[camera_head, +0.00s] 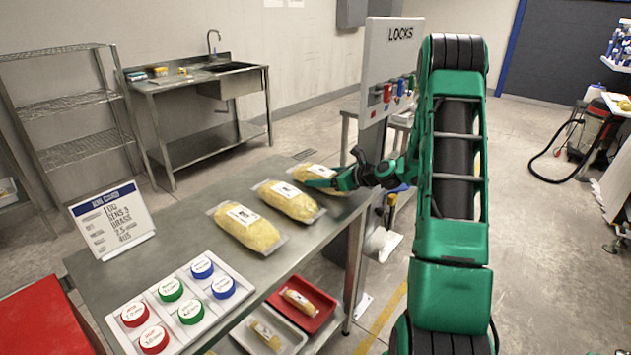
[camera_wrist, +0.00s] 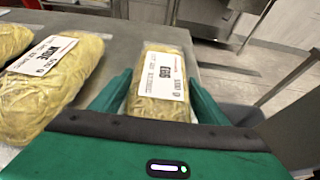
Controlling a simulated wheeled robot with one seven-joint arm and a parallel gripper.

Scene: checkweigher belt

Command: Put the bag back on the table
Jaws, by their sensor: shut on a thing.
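My gripper (camera_head: 342,184) reaches over the far right part of the steel table (camera_head: 160,246). It is shut on a yellow bag (camera_wrist: 158,107) with a white label, and the green fingers press its two sides in the wrist view. The held bag also shows in the head view (camera_head: 316,171), partly behind the gripper. It is at or very close to the tabletop; I cannot tell whether it touches. Two similar bags lie on the table to its left: the middle one (camera_head: 290,203) and the nearest one (camera_head: 248,232).
A board with red, green and blue capped pots (camera_head: 180,300) and a sign (camera_head: 111,223) stand on the table. Below are a red tray (camera_head: 318,300) and a white tray (camera_head: 290,342) with small packs. A LOCKS panel (camera_head: 388,62) stands behind my gripper.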

